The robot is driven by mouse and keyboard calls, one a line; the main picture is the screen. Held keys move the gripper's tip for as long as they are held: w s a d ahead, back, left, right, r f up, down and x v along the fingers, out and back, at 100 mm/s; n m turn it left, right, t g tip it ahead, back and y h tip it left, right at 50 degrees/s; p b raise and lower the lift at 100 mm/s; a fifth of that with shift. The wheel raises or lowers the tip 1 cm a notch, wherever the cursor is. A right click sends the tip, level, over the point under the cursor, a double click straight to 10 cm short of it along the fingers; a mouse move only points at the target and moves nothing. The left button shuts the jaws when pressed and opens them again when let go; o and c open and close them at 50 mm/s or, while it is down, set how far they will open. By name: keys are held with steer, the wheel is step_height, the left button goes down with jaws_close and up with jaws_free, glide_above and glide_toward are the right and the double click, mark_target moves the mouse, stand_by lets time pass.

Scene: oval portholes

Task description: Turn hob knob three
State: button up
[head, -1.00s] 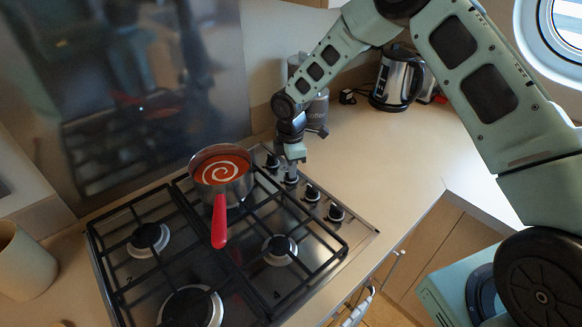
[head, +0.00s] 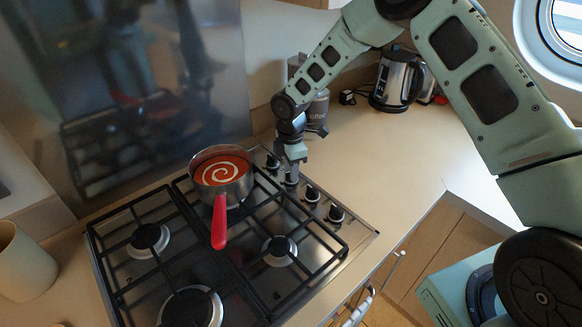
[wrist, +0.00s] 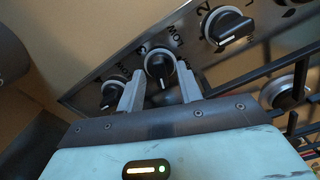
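My gripper (wrist: 160,78) is open, with one finger on each side of the second knob from the back (wrist: 160,65) in the wrist view. Small gaps seem to show between fingers and knob; contact cannot be told. In the head view my gripper (head: 293,168) points down at the panel, partly covering the second knob.
A saucepan (head: 236,190) of red soup with a red handle stands on the hob (head: 150,205), close left of my gripper. The counter (head: 390,150) right of the knobs is clear.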

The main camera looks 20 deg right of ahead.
step_height(320, 180, up, 18)
steer(key=b, duration=0.4)
steer(key=shift+f, duration=0.25)
steer(key=shift+c, duration=0.2)
